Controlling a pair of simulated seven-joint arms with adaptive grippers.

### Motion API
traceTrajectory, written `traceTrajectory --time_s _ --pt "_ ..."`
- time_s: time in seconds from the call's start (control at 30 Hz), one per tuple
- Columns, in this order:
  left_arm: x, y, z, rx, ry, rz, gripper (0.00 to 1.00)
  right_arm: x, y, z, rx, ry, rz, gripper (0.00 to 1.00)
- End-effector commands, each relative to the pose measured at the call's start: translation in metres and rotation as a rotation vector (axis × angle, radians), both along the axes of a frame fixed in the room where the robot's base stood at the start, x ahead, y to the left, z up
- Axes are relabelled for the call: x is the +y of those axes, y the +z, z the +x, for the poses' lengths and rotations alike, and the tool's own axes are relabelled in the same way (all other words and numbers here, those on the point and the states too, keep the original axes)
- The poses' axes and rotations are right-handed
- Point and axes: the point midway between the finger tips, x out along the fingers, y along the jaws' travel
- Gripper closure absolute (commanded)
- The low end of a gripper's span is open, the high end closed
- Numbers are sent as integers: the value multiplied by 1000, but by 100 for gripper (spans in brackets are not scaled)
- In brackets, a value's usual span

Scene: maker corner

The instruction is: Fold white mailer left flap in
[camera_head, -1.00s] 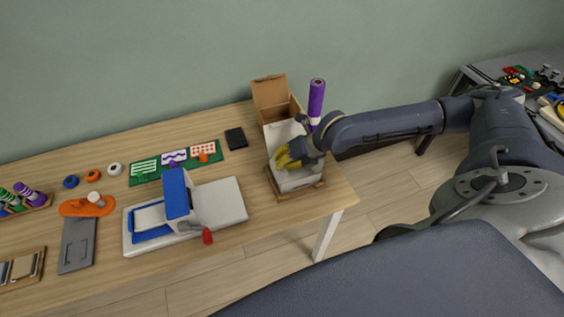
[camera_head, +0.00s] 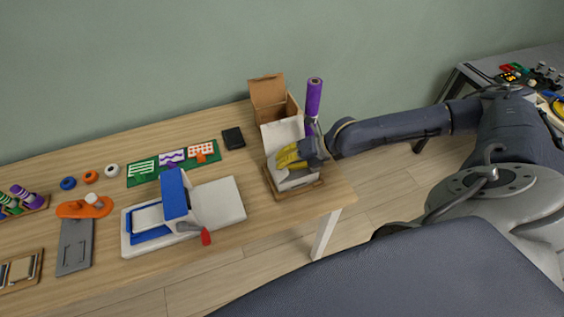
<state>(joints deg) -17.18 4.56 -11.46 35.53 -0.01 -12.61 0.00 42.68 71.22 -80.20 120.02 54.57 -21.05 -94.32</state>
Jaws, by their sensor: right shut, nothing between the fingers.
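The white mailer (camera_head: 283,133) stands on a wooden tray (camera_head: 312,188) at the right end of the table. A raised white panel shows at its back, and its white front part shows below my gripper. My right gripper (camera_head: 282,160), with yellow fingers, is shut and empty, over the mailer and pointing left. It hides the middle of the mailer, so I cannot tell how the left flap lies or whether the fingers touch it. My left gripper is not in view.
An open brown box (camera_head: 267,91) and a purple roll (camera_head: 314,97) stand just behind the mailer. A white and blue press (camera_head: 180,208) with a red-tipped lever is to the left. A black square (camera_head: 233,138) lies behind it. The table's right edge is close to the tray.

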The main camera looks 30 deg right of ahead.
Motion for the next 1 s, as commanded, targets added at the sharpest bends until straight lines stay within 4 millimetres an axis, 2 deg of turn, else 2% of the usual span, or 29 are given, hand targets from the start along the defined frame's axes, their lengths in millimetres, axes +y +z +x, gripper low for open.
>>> traceTrajectory --time_s 0.07,0.3,0.67,1.0 --pt "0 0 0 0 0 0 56 0 0 0 -1 0 -1 100" --pt "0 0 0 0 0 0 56 0 0 0 -1 0 -1 76" --pt "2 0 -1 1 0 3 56 -5 4 -2 -1 -1 -2 76" --pt "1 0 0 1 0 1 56 -35 37 -27 -2 -3 -4 76"
